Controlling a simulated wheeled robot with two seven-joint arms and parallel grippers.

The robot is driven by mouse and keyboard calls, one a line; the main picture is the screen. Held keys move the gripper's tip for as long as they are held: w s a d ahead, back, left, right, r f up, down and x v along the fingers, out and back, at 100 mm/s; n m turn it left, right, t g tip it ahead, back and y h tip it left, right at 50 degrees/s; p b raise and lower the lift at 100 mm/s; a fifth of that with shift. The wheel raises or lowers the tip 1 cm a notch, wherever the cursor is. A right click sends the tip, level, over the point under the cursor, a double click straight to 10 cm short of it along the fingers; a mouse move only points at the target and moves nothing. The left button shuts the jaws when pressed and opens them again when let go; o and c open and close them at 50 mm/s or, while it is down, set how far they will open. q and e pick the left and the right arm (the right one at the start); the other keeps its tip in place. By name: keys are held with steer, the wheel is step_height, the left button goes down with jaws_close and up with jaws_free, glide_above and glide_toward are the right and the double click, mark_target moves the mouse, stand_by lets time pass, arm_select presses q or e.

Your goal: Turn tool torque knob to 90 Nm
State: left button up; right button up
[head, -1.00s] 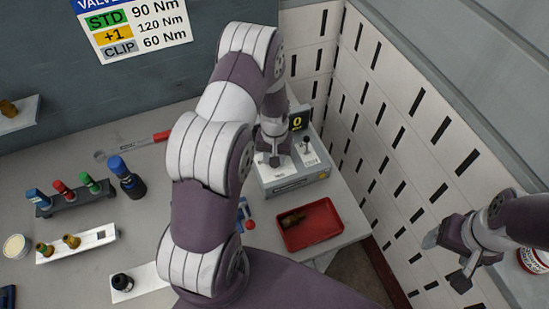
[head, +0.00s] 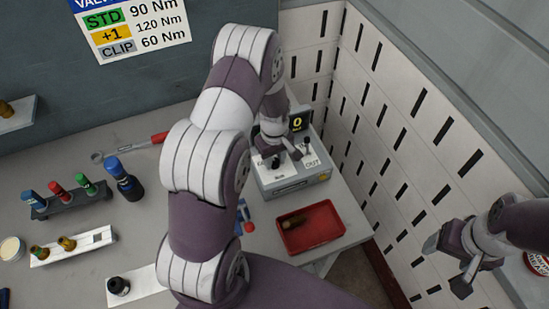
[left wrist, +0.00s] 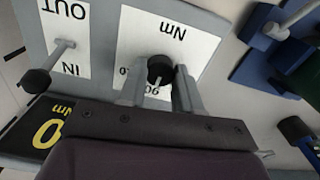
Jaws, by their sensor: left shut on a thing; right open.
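The torque tool box (head: 295,185) is a grey unit on the table. Its display (head: 297,123) reads 0. In the left wrist view the black torque knob (left wrist: 160,69) sits on a white scale marked Nm, with a partly hidden 90 beside it. My left gripper (left wrist: 158,90) has its two fingers closed on either side of the knob; its tips also show over the box in the head view (head: 284,153). The pointer's exact setting is unclear. My right gripper (head: 452,262) is open and empty at the right.
An IN/OUT lever (left wrist: 62,50) stands beside the knob. A red tray (head: 330,236) holding a brass part lies in front of the box. A perforated wall (head: 400,130) bounds the right. A sign (head: 135,28) lists STD 90, +1 120 and CLIP 60 Nm.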

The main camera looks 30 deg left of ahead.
mark_target(274, 161)
arm_select(q)
steer(key=shift+w+r, duration=0.1)
stand_by(0.4)
steer(key=o, duration=1)
steer(key=shift+o, duration=0.2)
steer(key=shift+r, duration=0.3)
step_height(274, 161, up, 12)
steer(key=b, duration=0.3)
